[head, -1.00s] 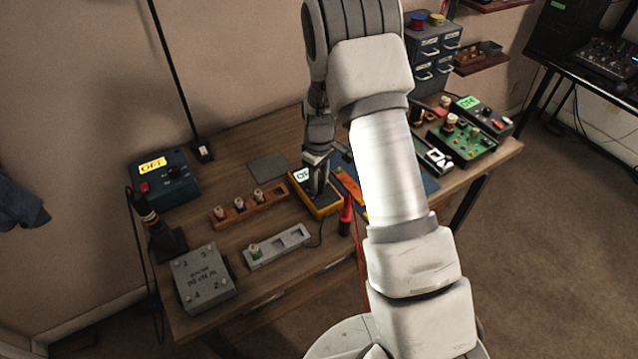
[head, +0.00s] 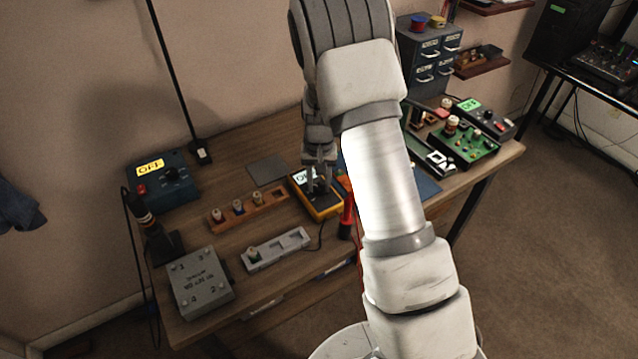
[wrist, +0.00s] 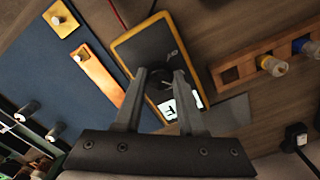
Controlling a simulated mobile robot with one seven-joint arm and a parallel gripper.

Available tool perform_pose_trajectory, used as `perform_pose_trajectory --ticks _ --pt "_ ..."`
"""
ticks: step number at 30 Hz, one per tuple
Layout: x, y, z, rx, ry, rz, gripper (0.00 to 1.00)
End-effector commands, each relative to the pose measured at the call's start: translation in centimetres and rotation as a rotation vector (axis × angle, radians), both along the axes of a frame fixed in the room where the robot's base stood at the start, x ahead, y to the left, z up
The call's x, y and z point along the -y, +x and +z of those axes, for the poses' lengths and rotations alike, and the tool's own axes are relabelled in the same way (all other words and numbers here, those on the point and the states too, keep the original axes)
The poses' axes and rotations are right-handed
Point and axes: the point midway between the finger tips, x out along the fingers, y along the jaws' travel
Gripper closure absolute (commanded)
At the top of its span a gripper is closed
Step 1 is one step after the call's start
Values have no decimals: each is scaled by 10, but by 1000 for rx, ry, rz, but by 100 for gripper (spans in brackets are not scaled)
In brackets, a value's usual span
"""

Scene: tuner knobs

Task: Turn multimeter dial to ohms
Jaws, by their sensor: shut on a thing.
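The multimeter (head: 324,211) is a yellow-edged dark box lying on the wooden bench, with a lit white display (head: 301,177) that is partly hidden and not readable. In the wrist view the multimeter (wrist: 150,42) lies beneath my fingers, and its display (wrist: 168,108) shows between and beside them. My gripper (head: 319,190) points down over the multimeter's face. In the wrist view my gripper (wrist: 160,75) has its two fingertips on either side of the dark round dial (wrist: 160,86), shut on it. The dial's pointer and markings are mostly hidden.
A wooden strip with several knobs (head: 250,207) and a grey tray (head: 280,251) lie to the left. A red probe (head: 347,215) stands close at the right. A blue box (head: 176,193) marked OFF stands at the back left. A grey box (head: 200,281) is at the front left.

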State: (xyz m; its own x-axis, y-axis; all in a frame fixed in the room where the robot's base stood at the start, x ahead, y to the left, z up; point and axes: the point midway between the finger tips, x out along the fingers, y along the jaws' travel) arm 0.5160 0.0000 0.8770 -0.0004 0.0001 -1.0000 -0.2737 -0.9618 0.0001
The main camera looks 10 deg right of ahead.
Motion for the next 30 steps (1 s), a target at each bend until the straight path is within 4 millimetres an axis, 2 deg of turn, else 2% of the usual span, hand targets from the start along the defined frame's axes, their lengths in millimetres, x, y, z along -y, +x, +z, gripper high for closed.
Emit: perform_pose_trajectory --ticks 18,30 --pt "0 1 1 2 -1 -540 100" --pt "0 1 1 2 0 -711 100"
